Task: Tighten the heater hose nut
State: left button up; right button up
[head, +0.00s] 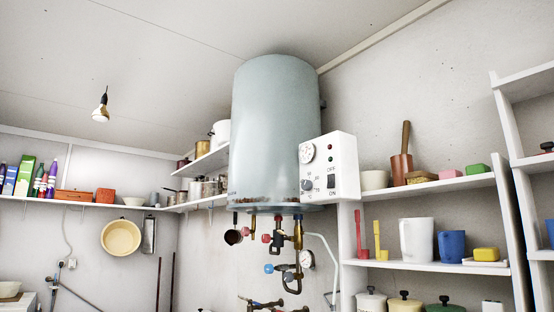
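A tall pale blue-green cylindrical heater (274,130) hangs high at the centre of the head view. A white control box (329,168) with a dial, knob, lights and an ON/OFF switch is on its right side. Brass and dark fittings (298,234) come out of its underside, with a red-handled valve (267,238), a blue-handled valve (269,268) and a round gauge (307,259). A pale hose (329,250) curves down to the right of them. I cannot tell which fitting is the hose nut. Neither of my grippers shows.
Shelves on the right hold a white jug (417,240), a blue cup (452,246) and a yellow block (486,254). Left shelves hold bottles, boxes and pots; a cream basin (121,237) hangs below. A bare bulb (101,111) hangs from the ceiling.

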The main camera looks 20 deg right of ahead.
aim_at(289, 276)
jog(key=u, duration=0.7)
jog(key=i, duration=1)
jog(key=u, duration=0.1)
